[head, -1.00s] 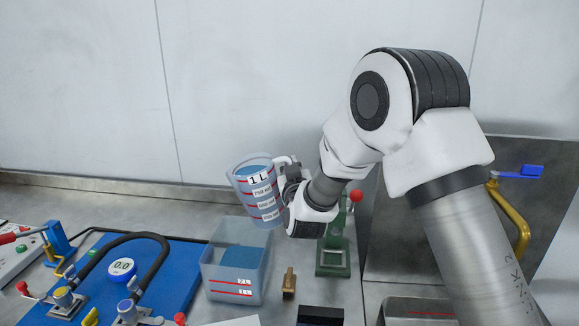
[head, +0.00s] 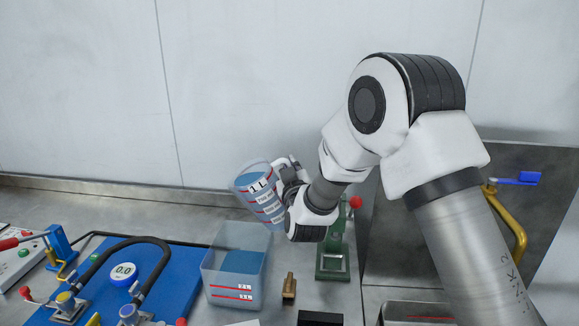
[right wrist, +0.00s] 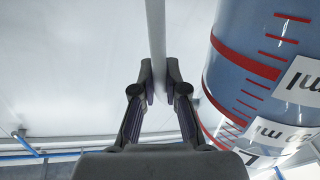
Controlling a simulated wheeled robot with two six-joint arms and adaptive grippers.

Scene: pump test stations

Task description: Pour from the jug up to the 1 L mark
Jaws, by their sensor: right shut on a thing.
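The jug (head: 262,193) is a clear measuring jug with red marks, a "1 L" label and blue liquid inside. It is tilted to the left, held above the back of a clear square container (head: 231,292). The container has red marks labelled 2 L and 1 L. A blue surface shows inside it; I cannot tell its level against the marks. No falling stream is visible. My right gripper (head: 288,188) is shut on the jug's handle. In the right wrist view the fingers (right wrist: 159,88) close around the pale handle bar, with the marked jug wall (right wrist: 240,75) beside them. My left gripper is not in view.
A blue board (head: 150,283) with a black hose and a gauge (head: 123,272) reading 0.0 lies left of the container. A small brown block (head: 289,288) and a green stand (head: 333,262) with a red knob stand to its right. A yellow pipe with a blue handle (head: 520,179) is far right.

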